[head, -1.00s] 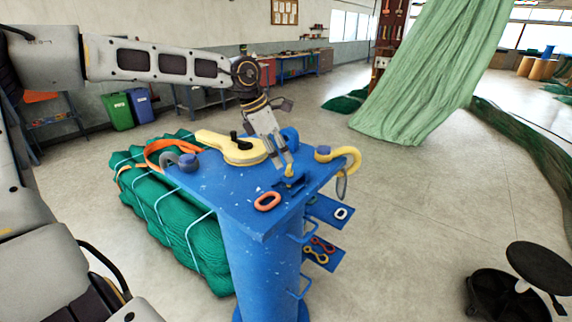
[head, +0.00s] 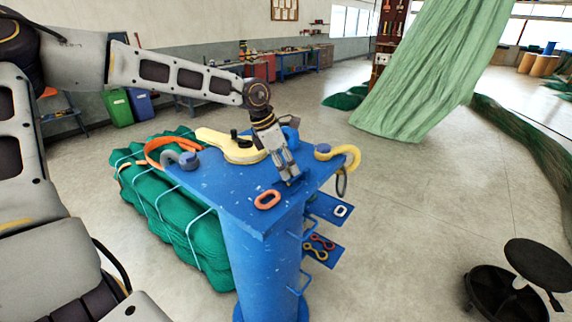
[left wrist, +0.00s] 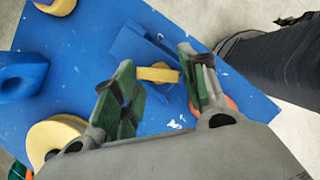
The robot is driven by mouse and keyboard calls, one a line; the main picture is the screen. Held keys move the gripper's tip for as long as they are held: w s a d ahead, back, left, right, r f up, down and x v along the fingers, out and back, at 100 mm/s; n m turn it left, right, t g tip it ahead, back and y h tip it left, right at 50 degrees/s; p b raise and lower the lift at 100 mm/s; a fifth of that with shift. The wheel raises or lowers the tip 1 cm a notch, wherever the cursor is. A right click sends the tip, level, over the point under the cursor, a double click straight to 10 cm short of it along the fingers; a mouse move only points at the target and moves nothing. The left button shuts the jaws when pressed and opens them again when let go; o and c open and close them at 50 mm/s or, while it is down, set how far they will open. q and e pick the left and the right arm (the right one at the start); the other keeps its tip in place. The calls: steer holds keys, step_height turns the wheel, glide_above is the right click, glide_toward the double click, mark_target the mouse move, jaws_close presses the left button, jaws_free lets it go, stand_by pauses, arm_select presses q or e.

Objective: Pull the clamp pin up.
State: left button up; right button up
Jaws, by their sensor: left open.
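The blue clamp (left wrist: 140,48) sits on the blue table top, and in the head view it is mostly hidden behind my gripper. Its pin, a small yellow piece (left wrist: 158,75), shows in the left wrist view between my fingers. My left gripper (head: 290,177) points down at the clamp near the table's right side. In the left wrist view the gripper (left wrist: 157,66) is open, with one green-padded finger on each side of the yellow pin and visible gaps between. My right gripper is not in view.
On the blue table (head: 225,185) lie an orange link (head: 267,199), a yellow block (head: 225,143), a grey shackle (head: 183,159) and a yellow hook (head: 350,156). A green net bundle (head: 165,205) lies left of the table.

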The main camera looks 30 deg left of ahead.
arm_select(q)
jaws_close()
steer(key=shift+w+r, duration=0.15)
steer(key=shift+r, duration=1.6)
steer(key=shift+c, duration=0.5)
jaws_free()
steer(key=shift+o, duration=0.5)
steer(key=shift+s, duration=0.2)
steer(key=shift+r, duration=0.1)
steer(key=v, duration=1.2)
steer(key=shift+w+d, duration=0.1)
